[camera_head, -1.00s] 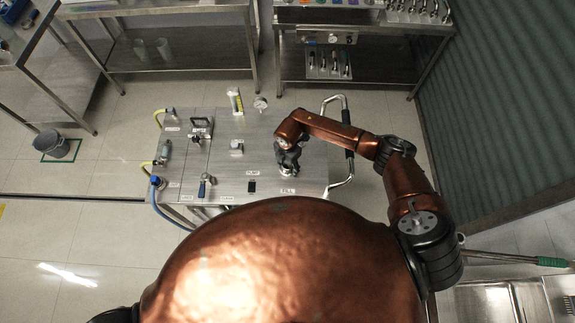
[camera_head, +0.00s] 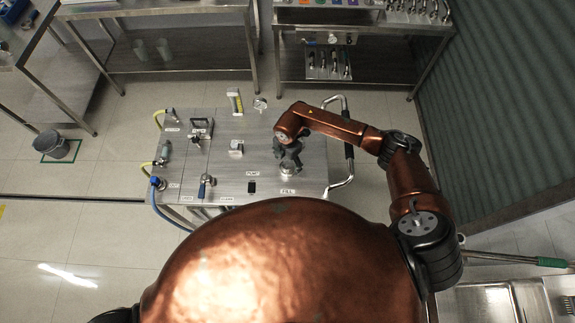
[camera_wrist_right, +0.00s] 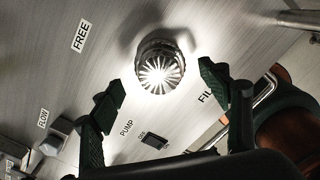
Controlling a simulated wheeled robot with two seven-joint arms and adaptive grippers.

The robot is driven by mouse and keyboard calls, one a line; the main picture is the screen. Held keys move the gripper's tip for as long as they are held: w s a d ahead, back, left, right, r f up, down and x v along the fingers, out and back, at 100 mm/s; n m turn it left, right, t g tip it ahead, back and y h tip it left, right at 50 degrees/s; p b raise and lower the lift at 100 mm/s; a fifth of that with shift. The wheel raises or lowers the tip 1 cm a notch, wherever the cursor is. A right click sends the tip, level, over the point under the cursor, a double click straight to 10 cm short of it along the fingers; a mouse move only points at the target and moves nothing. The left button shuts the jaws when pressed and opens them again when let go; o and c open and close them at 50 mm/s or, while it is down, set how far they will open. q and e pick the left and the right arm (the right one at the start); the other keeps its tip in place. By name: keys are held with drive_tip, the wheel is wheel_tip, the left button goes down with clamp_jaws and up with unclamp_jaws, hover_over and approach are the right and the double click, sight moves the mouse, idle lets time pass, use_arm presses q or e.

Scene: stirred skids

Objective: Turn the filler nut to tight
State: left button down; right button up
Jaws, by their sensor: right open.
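The filler nut (camera_head: 288,170) is a round, silvery, ribbed cap on the steel skid top (camera_head: 225,160), beside the FILL label at the right front. In the right wrist view the nut (camera_wrist_right: 160,66) shows its fluted top, brightly lit. My right gripper (camera_head: 287,157) is above the nut, pointing down. In the wrist view its two dark fingers (camera_wrist_right: 160,80) are spread wide, one to each side of the nut and seemingly clear of it; nothing is between them. My left gripper is not in view.
A bent metal handle (camera_head: 348,150) rises at the right edge. Steel benches stand behind.

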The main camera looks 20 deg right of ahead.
wheel_tip(320, 180, up, 8)
drive_tip(key=shift+r, duration=0.15)
idle(0.6)
